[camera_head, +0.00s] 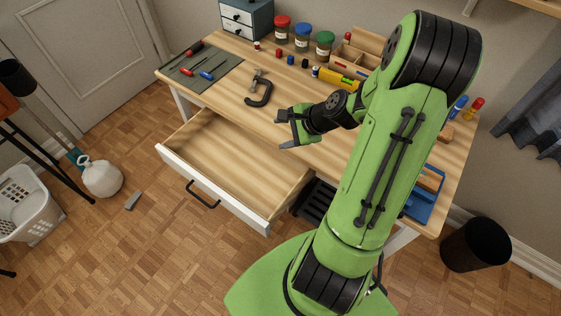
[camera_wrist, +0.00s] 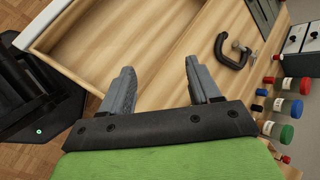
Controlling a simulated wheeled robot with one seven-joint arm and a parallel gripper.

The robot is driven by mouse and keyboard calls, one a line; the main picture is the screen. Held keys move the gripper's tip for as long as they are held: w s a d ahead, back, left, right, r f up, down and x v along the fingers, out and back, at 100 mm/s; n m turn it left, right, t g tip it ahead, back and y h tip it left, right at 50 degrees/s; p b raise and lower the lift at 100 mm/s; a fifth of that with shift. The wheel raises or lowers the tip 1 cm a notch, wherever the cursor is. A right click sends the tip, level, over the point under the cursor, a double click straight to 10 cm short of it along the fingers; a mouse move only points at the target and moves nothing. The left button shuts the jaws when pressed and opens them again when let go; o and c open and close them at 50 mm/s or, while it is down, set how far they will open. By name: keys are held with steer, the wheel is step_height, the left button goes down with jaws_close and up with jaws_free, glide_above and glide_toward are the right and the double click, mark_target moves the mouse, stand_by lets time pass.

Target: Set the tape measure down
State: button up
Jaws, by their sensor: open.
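My gripper (camera_head: 285,130) is open above the desk, near its front edge and beside the open drawer. In the wrist view its two grey fingers (camera_wrist: 160,78) are spread apart with only bare wood between them. I cannot make out a tape measure in either view; it may be hidden behind my arm. The wooden desk (camera_head: 235,115) has a bare stretch around the gripper. The pulled-out drawer (camera_head: 215,205) has a white front and looks empty inside; part of it also shows in the wrist view (camera_wrist: 110,35).
Screwdrivers lie on a dark mat (camera_head: 222,75). Lidded jars (camera_head: 303,40) and a yellow tool (camera_head: 337,78) stand or lie farther back. A small grey block (camera_head: 132,201) lies on the floor.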

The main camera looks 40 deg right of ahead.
steer(key=s+a+r+n+g+h, duration=0.25)
steer(key=s+a+r+n, duration=0.35)
steer(key=a+r+n, duration=0.5)
steer(key=s+a+r+n, duration=0.2)
steer(key=s+r+n, duration=0.1)
steer(key=s, duration=0.3)
steer(key=s+a+r+n, duration=0.2)
steer(key=s+r+n, duration=0.1)
steer(key=s+n, duration=0.2)
steer(key=shift+s+n+t+h, duration=0.35)
steer(key=shift+s+n+h, duration=0.1)
steer(key=shift+n, duration=0.35)
step_height(320, 180, up, 6)
steer(key=p, duration=0.6)
